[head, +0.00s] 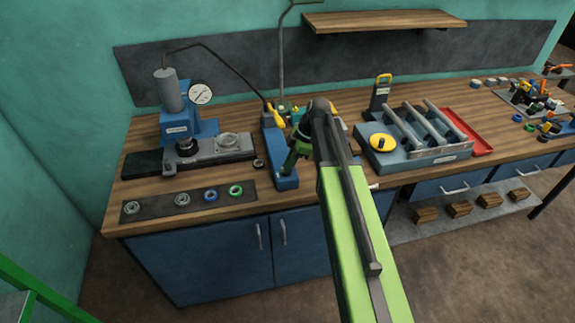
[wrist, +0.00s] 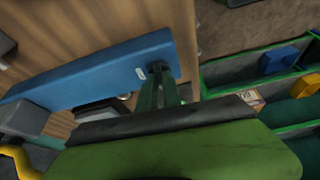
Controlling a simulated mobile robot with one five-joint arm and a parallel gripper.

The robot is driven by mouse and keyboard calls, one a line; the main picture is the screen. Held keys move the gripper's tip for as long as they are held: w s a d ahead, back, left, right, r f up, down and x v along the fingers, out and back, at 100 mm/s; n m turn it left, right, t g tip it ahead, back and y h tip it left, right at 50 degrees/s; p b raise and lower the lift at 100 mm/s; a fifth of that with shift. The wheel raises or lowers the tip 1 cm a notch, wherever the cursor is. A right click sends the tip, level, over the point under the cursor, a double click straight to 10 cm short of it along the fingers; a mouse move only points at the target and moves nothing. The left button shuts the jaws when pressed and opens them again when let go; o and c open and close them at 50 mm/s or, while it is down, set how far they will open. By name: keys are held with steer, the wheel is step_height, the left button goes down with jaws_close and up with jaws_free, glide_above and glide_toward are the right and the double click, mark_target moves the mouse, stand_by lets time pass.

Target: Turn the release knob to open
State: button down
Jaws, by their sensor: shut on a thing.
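The blue hand pump (head: 285,183) lies lengthwise on the workbench, with a yellow-handled lever (head: 276,115) at its back. In the wrist view the pump's blue body (wrist: 95,75) shows a small white label near one end. My gripper (head: 291,164) is at the pump, its green fingers pointing down beside the body. In the wrist view the two fingers of my gripper (wrist: 162,92) are close together by the labelled end. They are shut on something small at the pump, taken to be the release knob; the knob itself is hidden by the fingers.
A blue press with a gauge (head: 200,93) stands left of the pump. A dark mat (head: 160,204) with several rings lies at the bench's front left. A blue-grey fixture with a yellow knob (head: 383,143) and a red tray (head: 470,135) stand to the right.

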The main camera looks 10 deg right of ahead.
steer(key=shift+n, duration=0.5)
steer(key=c, duration=1.5)
jaws_free()
steer(key=p+v, duration=1)
steer(key=v, duration=0.1)
steer(key=p+v, duration=0.6)
steer(key=shift+w+d+r, duration=0.1)
steer(key=shift+w+r, duration=0.1)
steer(key=shift+w, duration=0.15)
